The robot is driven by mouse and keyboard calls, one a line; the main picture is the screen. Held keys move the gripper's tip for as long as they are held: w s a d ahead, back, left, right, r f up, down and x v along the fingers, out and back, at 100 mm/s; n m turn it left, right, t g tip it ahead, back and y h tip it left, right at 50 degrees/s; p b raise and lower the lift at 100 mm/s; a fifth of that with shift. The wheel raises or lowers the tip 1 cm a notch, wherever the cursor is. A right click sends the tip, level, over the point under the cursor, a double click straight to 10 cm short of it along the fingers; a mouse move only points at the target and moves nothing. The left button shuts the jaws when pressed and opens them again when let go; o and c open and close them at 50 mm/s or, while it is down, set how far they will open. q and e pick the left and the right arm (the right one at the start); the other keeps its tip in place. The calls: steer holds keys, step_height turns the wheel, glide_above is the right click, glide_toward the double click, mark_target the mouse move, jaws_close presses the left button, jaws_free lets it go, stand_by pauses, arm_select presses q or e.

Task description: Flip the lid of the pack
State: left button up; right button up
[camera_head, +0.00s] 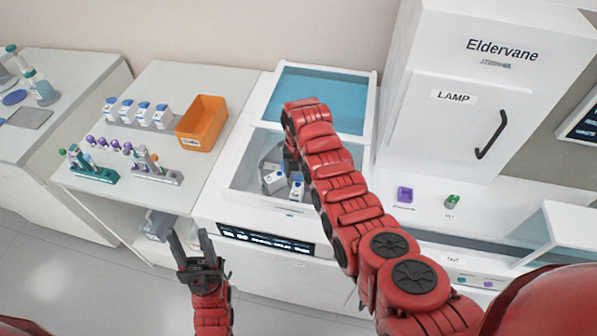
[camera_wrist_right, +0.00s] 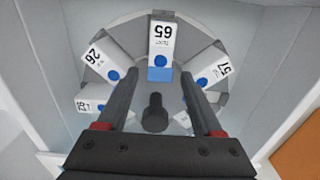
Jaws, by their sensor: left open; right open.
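Several white packs with blue round caps sit in a round carousel inside the open well of a white machine (camera_head: 222,200). In the right wrist view, the pack marked 65 (camera_wrist_right: 162,35) lies straight ahead, with the pack marked 26 (camera_wrist_right: 100,57) to its left and the pack marked 57 (camera_wrist_right: 213,65) to its right. My right gripper (camera_wrist_right: 159,76) is open and empty, its fingertips just short of or over the front of pack 65; touching cannot be told. In the head view my right arm partly hides the carousel. My left gripper (camera_head: 191,234) is open and empty, in front of the side table.
A side table (camera_head: 90,185) holds more white packs (camera_head: 140,113), an orange bin (camera_head: 202,122) and tube racks (camera_head: 95,172). The machine's raised blue glass lid (camera_head: 318,95) stands behind the well. A black knob (camera_wrist_right: 154,113) stands at the carousel's centre. A tall LAMP cabinet (camera_head: 450,130) stands right.

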mark_target(299, 182)
jaws_close()
steer(key=shift+s, duration=0.1)
stand_by(0.4)
steer(key=shift+s+a+f+t, duration=0.15)
steer(key=shift+s+t, duration=0.15)
steer(key=shift+t, duration=0.4)
steer(key=shift+s+a+f+t+h+b, duration=0.1)
steer(key=shift+s+f+t+h+b, duration=0.3)
steer(key=shift+b, duration=0.5)
steer(key=t+b, duration=0.2)
steer(key=b, duration=0.1)
steer(key=t+h+b, duration=0.1)
steer(key=shift+s+a+f, duration=0.15)
steer(key=shift+s+f, duration=0.1)
steer(key=shift+s, duration=0.1)
steer(key=shift+s+r+t+b, duration=0.1)
steer(key=shift+s+t+b, duration=0.1)
steer(key=shift+t+b, duration=0.8)
steer(key=shift+g, duration=0.3)
